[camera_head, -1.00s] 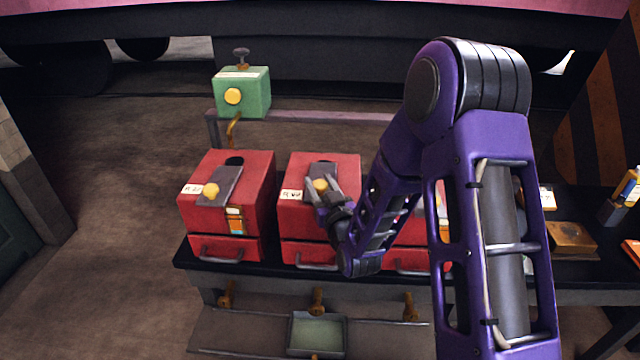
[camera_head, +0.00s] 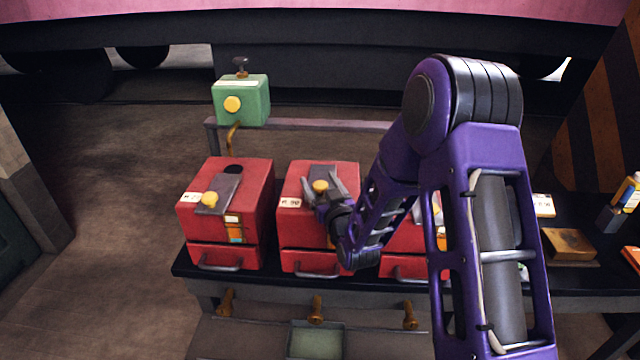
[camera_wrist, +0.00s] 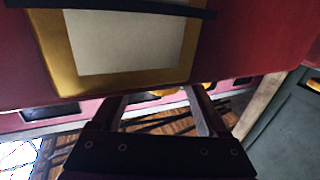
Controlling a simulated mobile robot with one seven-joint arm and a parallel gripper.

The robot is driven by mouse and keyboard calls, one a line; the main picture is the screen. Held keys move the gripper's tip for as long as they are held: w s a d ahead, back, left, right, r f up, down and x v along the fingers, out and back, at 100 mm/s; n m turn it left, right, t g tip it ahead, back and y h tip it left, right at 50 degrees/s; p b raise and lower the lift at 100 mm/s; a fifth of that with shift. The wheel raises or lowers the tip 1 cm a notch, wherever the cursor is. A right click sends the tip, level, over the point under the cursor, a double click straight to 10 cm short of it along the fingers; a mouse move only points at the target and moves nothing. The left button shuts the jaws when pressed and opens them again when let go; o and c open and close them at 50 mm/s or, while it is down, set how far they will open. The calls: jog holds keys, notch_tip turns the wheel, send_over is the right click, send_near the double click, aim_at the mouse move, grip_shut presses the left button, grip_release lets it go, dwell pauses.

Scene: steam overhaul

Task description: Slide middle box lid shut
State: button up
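The middle red box (camera_head: 292,215) stands on the dark bench between two similar red boxes. Its dark grey lid (camera_head: 322,171) with a round yellow knob (camera_head: 320,186) lies on the sloping top. My gripper (camera_head: 322,183) is at this lid, its two fingers spread on the left and right of the knob. I cannot tell whether either finger touches the knob. In the wrist view the fingers (camera_wrist: 160,100) are also apart, with bits of yellow behind them. My gripper hides the lid's lower part. I cannot tell how much of the opening beneath is uncovered.
The left red box (camera_head: 258,185) has its own grey lid (camera_head: 225,188), with a dark round hole above it. The right red box (camera_head: 400,232) is mostly behind my arm. A green box (camera_head: 255,103) with a yellow knob stands behind. Drawer handles and brass fittings line the front.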

jog(key=p+v, duration=0.9)
jog(key=v, duration=0.8)
jog(key=shift+s, duration=0.25)
